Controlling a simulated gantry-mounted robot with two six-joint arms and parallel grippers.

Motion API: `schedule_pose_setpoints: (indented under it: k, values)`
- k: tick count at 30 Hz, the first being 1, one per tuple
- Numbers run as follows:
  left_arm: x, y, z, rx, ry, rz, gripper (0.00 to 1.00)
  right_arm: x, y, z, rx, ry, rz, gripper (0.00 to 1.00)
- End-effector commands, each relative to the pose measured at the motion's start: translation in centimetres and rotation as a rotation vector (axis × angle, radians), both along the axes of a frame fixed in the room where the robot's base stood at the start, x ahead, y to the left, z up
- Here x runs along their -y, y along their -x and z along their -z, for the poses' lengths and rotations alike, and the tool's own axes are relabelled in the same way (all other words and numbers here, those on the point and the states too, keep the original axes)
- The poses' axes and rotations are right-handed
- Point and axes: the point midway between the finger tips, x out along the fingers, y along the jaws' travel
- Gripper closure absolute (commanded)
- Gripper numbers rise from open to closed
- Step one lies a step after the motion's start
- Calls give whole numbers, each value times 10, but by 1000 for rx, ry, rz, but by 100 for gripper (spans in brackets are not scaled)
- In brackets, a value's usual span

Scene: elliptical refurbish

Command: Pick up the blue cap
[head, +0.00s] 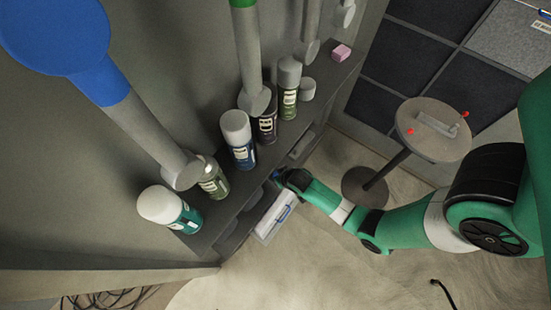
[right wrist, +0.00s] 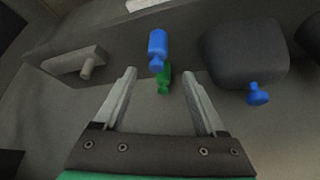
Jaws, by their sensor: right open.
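In the right wrist view, a blue cap-like piece (right wrist: 157,45) with a narrow neck lies on the grey shelf, just beyond the fingertips. A similar green piece (right wrist: 164,80) sits just below it, between the fingers. A second blue piece (right wrist: 258,94) lies to the right, outside the fingers, beside a dark rounded block. I cannot tell which blue piece is the cap. My right gripper (right wrist: 157,77) is open, with nothing held between its fingers. In the head view my right gripper (head: 282,178) reaches into the lower shelf, its fingers largely hidden. My left gripper is not visible.
Several spray cans, including a blue one (head: 240,145), stand on the upper shelf (head: 222,215). A white case (head: 274,218) with a blue handle is below. A grey T-shaped part (right wrist: 75,62) lies left of the fingers.

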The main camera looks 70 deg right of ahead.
Motion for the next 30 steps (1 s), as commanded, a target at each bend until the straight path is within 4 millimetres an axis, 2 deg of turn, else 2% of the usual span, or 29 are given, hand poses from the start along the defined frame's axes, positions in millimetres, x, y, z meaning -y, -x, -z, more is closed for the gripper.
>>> schedule_pose_setpoints:
  k: [1, 8, 12, 16, 25, 26, 30]
  values:
    - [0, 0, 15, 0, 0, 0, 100, 3, -3, 14, 1, 0, 1, 27]
    - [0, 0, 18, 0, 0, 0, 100, 6, -6, 18, 1, 0, 1, 27]
    - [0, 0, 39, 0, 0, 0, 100, 12, -9, 39, 0, 0, 1, 27]
    - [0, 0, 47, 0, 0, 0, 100, 19, -15, 58, 0, 0, 1, 27]
    - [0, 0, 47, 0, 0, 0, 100, 22, -19, 61, 1, 0, 1, 27]
    - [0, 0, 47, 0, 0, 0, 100, 22, -19, 61, 1, 0, 1, 31]
    - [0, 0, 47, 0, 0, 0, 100, 22, -19, 61, 1, 1, 0, 56]
